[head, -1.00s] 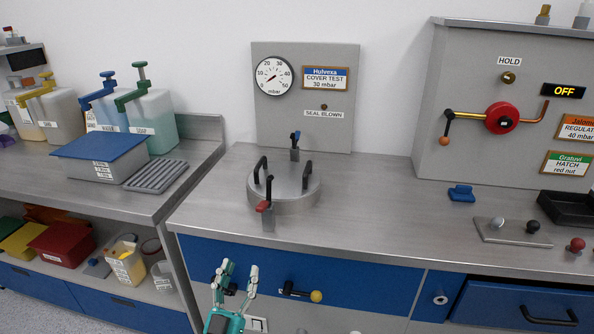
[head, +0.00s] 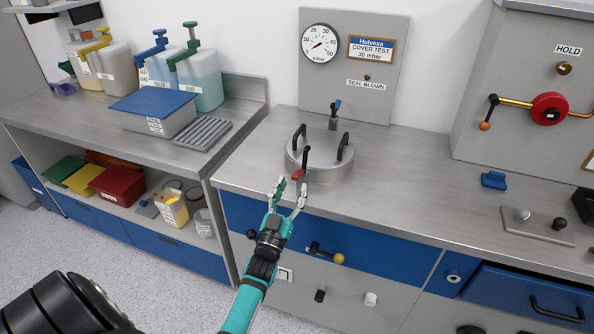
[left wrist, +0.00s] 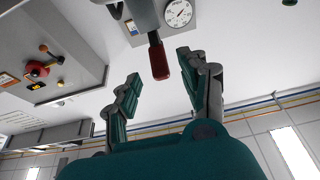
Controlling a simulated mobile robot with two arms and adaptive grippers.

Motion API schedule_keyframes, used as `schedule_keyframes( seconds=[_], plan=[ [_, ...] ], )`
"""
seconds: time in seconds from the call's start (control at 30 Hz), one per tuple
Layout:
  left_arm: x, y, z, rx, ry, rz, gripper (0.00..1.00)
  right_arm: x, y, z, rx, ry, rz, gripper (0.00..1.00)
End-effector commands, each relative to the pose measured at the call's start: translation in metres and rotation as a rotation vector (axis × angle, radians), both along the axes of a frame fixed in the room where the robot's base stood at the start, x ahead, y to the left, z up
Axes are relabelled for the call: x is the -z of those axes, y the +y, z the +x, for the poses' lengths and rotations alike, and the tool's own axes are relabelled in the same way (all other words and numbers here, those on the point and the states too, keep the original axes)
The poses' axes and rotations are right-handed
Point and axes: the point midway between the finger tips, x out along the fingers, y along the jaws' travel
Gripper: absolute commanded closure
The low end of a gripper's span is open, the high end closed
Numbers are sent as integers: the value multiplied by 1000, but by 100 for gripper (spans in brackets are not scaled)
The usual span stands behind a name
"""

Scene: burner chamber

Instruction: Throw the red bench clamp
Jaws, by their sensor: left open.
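The red bench clamp shows in the head view as a red grip (head: 298,174) on a black lever at the front of a round metal lid (head: 318,168), by the bench's front edge. My left gripper (head: 290,187) is open just in front of and below the red grip, fingers pointing up toward it. In the left wrist view the red grip (left wrist: 159,62) hangs in the gap between the open fingertips (left wrist: 158,68). Neither finger visibly touches it. A second clamp with a blue grip (head: 336,104) stands upright behind the lid. My right gripper is not in view.
A gauge panel (head: 382,60) stands behind the lid. Bottles and a blue-lidded box (head: 152,105) stand on the left bench. Bench right of the lid is mostly clear.

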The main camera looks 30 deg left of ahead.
Motion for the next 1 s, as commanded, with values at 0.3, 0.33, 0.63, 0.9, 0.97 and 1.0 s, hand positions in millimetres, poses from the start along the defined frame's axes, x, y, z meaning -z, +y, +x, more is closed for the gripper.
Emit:
schedule_keyframes(
  seconds=[0.3,0.33,0.63,0.9,0.97,1.0],
  plan=[
    [-17,9,38,0,0,0,56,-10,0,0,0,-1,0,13],
    [-17,10,40,0,0,0,56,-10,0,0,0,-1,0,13],
    [-18,10,42,0,1,0,56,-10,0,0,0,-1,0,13],
    [-18,10,42,1,0,0,87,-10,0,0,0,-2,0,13],
    [-18,10,42,1,0,0,95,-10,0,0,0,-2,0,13],
    [-18,10,42,1,0,0,100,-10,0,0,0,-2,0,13]
  ],
)
